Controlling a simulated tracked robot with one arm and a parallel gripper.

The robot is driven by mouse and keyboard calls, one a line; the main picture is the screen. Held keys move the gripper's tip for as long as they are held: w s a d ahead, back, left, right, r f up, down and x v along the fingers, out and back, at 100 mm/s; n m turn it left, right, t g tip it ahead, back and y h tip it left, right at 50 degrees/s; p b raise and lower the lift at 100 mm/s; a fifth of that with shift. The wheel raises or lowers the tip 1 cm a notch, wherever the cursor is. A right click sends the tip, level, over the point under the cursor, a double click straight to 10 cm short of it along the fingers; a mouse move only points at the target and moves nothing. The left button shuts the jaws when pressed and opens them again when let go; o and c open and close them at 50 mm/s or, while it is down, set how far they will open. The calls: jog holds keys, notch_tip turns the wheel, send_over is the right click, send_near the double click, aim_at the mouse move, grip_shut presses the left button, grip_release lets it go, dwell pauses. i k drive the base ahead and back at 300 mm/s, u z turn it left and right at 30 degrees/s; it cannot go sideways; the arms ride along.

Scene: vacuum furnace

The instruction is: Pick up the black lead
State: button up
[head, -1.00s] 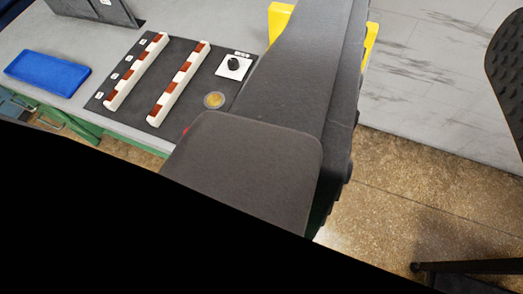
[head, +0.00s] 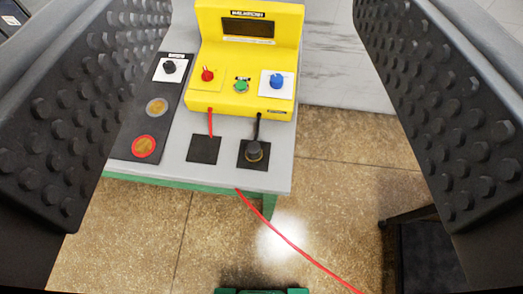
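The black lead (head: 253,152) has a dark plug standing on a small black square pad (head: 264,161) near the front right corner of the grey bench. Its short black cable (head: 257,130) runs up to the yellow instrument (head: 248,60). My gripper (head: 258,100) is wide open, with one studded dark finger at the left edge of the view and one at the right. Nothing is between the fingers at close range. The instrument and the black lead show in the gap between them, apart from both fingers.
A red lead (head: 290,240) trails from the bench front toward the lower right. A second black pad (head: 202,149) sits left of the black lead. A dark panel (head: 122,143) with a knob and round fittings lies further left. A dark stand (head: 420,245) is at lower right.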

aim_at(253, 153)
jog(key=u, duration=0.85)
jog(key=k, duration=1.25)
jog(key=z, duration=0.55)
jog(key=i, duration=1)
jog(key=u, duration=0.05)
